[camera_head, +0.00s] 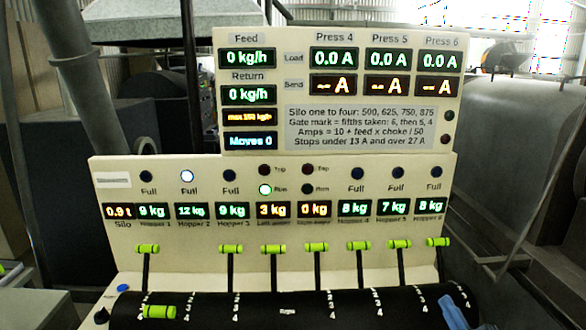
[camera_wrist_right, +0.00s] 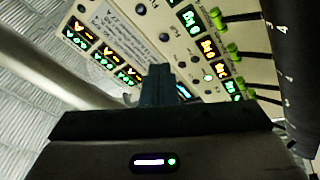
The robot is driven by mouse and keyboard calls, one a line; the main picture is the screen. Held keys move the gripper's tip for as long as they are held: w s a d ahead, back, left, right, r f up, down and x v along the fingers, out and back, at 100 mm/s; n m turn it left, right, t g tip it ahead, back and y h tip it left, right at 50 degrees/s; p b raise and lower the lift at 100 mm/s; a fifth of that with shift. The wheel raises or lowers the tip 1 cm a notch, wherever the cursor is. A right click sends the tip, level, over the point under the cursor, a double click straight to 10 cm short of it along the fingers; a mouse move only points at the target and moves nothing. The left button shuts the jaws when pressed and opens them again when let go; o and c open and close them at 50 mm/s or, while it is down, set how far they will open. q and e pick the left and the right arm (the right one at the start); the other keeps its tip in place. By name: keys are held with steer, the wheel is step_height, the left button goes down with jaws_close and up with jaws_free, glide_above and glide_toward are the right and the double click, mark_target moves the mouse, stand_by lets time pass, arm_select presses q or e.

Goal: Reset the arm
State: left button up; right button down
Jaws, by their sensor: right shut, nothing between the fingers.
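My right gripper (camera_head: 452,308) shows as blue fingers at the lower right of the head view, in front of the right end of the black lever drum (camera_head: 285,310). In the right wrist view its dark fingers (camera_wrist_right: 157,78) are shut with nothing between them. They point toward the control panel (camera_head: 270,170), apart from the levers as far as I can tell. A row of green-handled levers (camera_head: 316,247) stands raised along the drum. One green handle (camera_head: 159,312) sits lower at the left. My left gripper is not in view.
The upper display board (camera_head: 340,90) reads 0 kg/h feed and return, 0.0 A loads and Moves 0. A white lamp (camera_head: 187,176) and a green lamp (camera_head: 265,189) are lit. A blue button (camera_head: 123,288) is at left. A large grey machine (camera_head: 510,120) stands right.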

steer(key=s+d+f+m+g+h, duration=0.3)
steer(key=s+f+m+g+h, duration=0.65)
steer(key=f, duration=0.65)
steer(key=s+a+f+m+g+y, duration=0.2)
steer(key=s+a+f+g, duration=0.2)
steer(key=s, duration=0.5)
steer(key=s+a+f+m+g+y, duration=0.1)
steer(key=s+a+f+g+y, duration=0.25)
steer(key=s, duration=0.55)
step_height(320, 180, down, 29)
steer(key=d+g, duration=0.2)
steer(key=d, duration=0.1)
steer(key=s+d+f+g, duration=0.1)
steer(key=s+f, duration=1.8)
steer(key=f, duration=0.1)
steer(key=shift+m+h, duration=0.3)
steer(key=shift+m, duration=0.15)
steer(key=shift+s, duration=0.1)
